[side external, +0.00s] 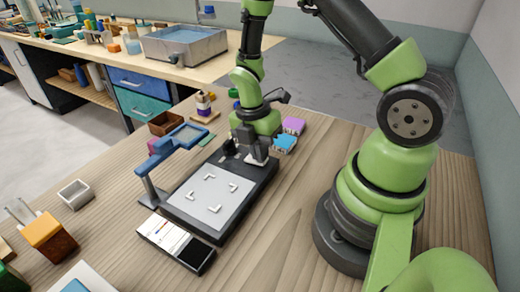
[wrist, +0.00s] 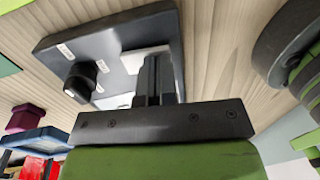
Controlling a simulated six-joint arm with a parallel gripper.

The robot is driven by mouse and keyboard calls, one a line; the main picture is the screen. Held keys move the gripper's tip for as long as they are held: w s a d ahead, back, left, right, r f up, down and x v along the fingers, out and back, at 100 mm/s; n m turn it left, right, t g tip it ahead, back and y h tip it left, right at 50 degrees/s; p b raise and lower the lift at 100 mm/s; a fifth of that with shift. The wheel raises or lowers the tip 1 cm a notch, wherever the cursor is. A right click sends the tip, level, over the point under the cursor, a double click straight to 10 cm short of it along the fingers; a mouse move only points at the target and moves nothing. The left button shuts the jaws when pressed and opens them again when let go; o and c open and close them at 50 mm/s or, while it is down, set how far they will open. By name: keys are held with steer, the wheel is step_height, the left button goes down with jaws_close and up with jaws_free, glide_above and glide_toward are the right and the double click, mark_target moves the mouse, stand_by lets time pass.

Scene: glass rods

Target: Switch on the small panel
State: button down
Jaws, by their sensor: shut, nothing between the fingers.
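The small panel (side external: 240,200) is a low dark box with a pale plate (side external: 208,200) carrying white corner marks. It lies on the wooden table in the side view. The wrist view shows the panel's dark end (wrist: 120,38) with a black knob (wrist: 82,82) and small white labels around it. My gripper (side external: 257,160) is over the far end of the panel, pointing down. In the wrist view my gripper (wrist: 156,62) has its fingers together and empty, to the right of the knob and apart from it. Whether the fingertips touch the panel cannot be told.
A blue-framed stand (side external: 186,138) rises at the panel's left. A black-and-white card (side external: 175,243) lies in front of it. A pink block (side external: 293,125) and a blue block (side external: 285,143) sit right of my gripper. Open table lies at the right front.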

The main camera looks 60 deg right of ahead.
steer(key=shift+f, duration=0.1)
steer(key=shift+s+f, duration=0.15)
steer(key=shift+f, duration=0.1)
stand_by(0.4)
steer(key=shift+w+r, duration=0.25)
steer(key=shift+w, duration=0.65)
steer(key=shift+r, duration=0.1)
step_height(320, 180, up, 14)
steer(key=w, duration=0.2)
